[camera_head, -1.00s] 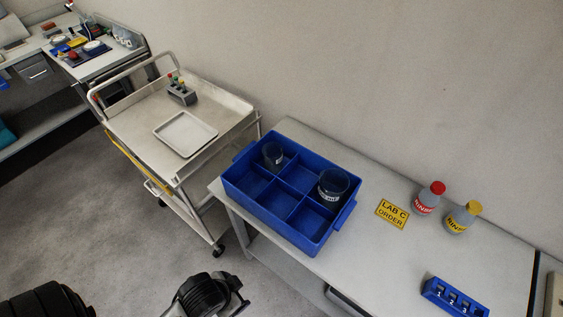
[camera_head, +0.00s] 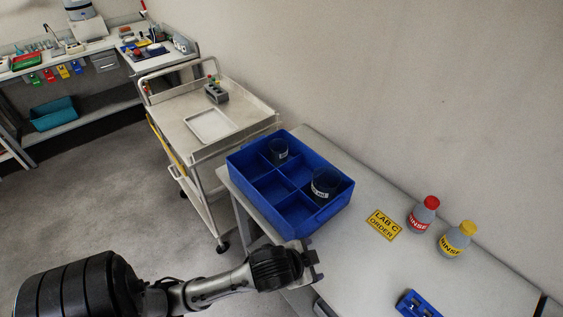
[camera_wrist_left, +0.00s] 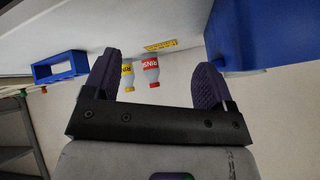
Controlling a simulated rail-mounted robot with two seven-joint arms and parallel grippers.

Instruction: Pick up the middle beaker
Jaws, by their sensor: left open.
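Two clear beakers stand in the blue divided crate (camera_head: 296,218) on the table: a small one (camera_head: 278,151) in a back-left compartment and a larger labelled one (camera_head: 324,185) in a right-hand compartment. I cannot tell which is the middle beaker. My left gripper (camera_head: 315,263) is at the table's front edge, in front of the crate and apart from it. In the left wrist view its fingers (camera_wrist_left: 157,72) are spread, with nothing between them. The crate (camera_wrist_left: 268,36) shows there at the upper right; no beaker is clear in that view. My right gripper is out of view.
Red-capped (camera_head: 424,214) and yellow-capped (camera_head: 456,239) rinse bottles and a yellow Lab C order sign (camera_head: 384,225) are right of the crate. A blue rack (camera_head: 417,305) is near the front. A cart (camera_head: 178,115) with a tray (camera_head: 209,126) stands left.

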